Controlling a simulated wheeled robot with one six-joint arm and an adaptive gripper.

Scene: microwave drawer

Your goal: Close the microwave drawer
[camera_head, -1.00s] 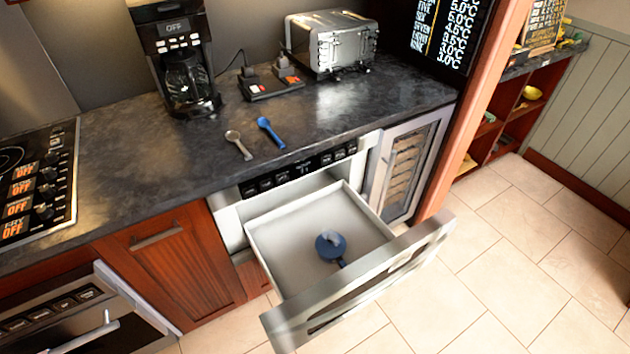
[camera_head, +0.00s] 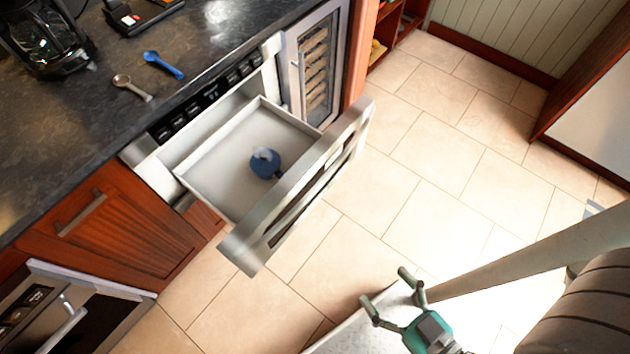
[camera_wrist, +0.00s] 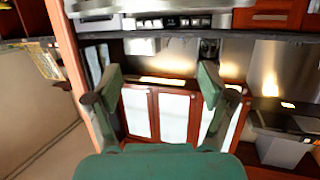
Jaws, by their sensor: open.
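The microwave drawer (camera_head: 206,180) is pulled well out from under the dark counter in the head view. Its metal front panel (camera_head: 300,192) stands out over the tiled floor. A blue round item (camera_head: 265,163) lies inside the drawer. My gripper (camera_head: 388,296) is low in the head view, in front of the drawer and to its lower right. Its two fingers are spread and empty, apart from the drawer. In the wrist view my open fingers (camera_wrist: 155,92) frame distant cabinets; I cannot make out the drawer there.
A counter (camera_head: 60,150) carries a coffee maker (camera_head: 45,40), a blue spoon (camera_head: 163,64) and a grey spoon (camera_head: 132,87). A wine cooler (camera_head: 316,70) adjoins the drawer on the right. An oven door (camera_head: 80,310) juts out lower left. Tiled floor (camera_head: 440,170) is clear to the drawer's right.

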